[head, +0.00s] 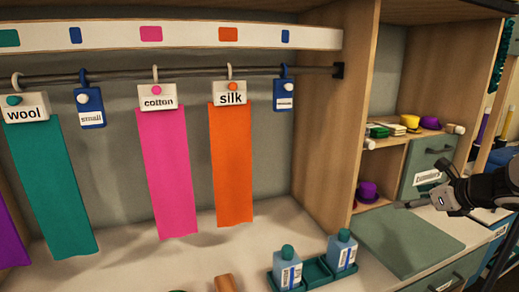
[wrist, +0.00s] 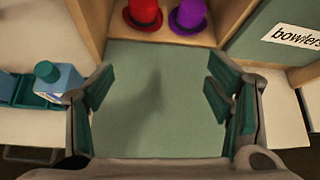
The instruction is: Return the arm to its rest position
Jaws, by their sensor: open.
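My gripper (wrist: 160,95) is open and empty in the wrist view, its green-padded fingers wide apart above a green mat (wrist: 150,60). In the head view my gripper (head: 408,204) is at the right edge, above the counter by the same mat (head: 400,245). My arm enters from the right, and most of it is out of view. Nothing is between the fingers.
Teal bottles (head: 342,250) stand in a green tray (head: 318,270) left of the mat. Red (wrist: 143,12) and purple (wrist: 187,14) hats sit in a cubby beyond it. A drawer labelled bowlers (wrist: 285,35) is beside them. Fabric swatches, including orange silk (head: 232,165), hang from a rail.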

